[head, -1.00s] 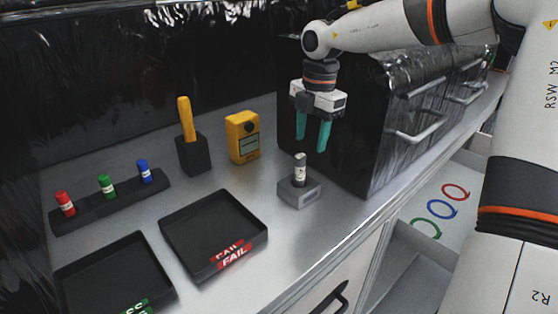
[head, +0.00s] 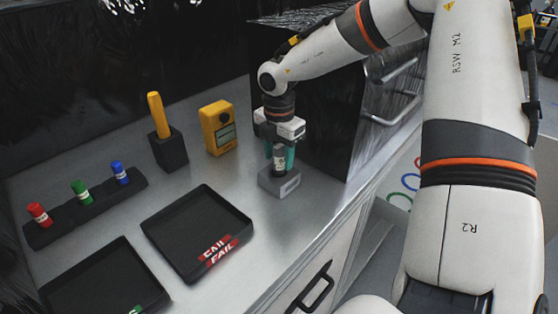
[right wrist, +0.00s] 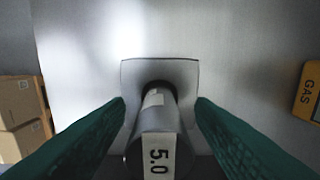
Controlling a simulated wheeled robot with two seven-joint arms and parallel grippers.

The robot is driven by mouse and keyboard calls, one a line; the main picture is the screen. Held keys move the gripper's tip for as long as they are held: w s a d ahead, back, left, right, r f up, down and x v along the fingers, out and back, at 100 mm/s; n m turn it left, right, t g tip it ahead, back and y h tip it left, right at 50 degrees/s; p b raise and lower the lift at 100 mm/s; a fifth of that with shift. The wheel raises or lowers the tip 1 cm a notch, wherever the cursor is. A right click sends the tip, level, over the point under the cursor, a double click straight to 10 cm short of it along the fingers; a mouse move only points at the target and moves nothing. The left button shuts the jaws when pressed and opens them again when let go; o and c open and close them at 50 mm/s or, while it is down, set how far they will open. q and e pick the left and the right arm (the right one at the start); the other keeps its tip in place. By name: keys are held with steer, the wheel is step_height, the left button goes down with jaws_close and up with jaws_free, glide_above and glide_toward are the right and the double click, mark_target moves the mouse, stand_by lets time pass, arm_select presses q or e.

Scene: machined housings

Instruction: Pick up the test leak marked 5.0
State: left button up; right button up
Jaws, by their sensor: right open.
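The test leak (head: 279,158) is a small grey cylinder with a white label, upright in a grey block (head: 279,184) on the bench. In the right wrist view the test leak (right wrist: 157,130) shows the label "5.0". My right gripper (head: 280,160) points down over it, with its teal fingers on either side of the cylinder. In the right wrist view the right gripper (right wrist: 160,115) is open, with gaps between the fingers and the cylinder. My left gripper is not in view.
A FAIL tray (head: 170,248) and a second black tray (head: 60,285) lie to the left. A yellow gas meter (head: 218,128), a yellow-handled tool in a black holder (head: 170,152) and a rack (head: 60,232) of red, green and blue vials stand behind. A dark cabinet (head: 325,125) rises close to the right.

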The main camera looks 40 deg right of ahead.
steer(key=shift+d+f, duration=0.1)
steer(key=shift+f, duration=1.3)
steer(key=shift+r, duration=0.1)
jaws_close()
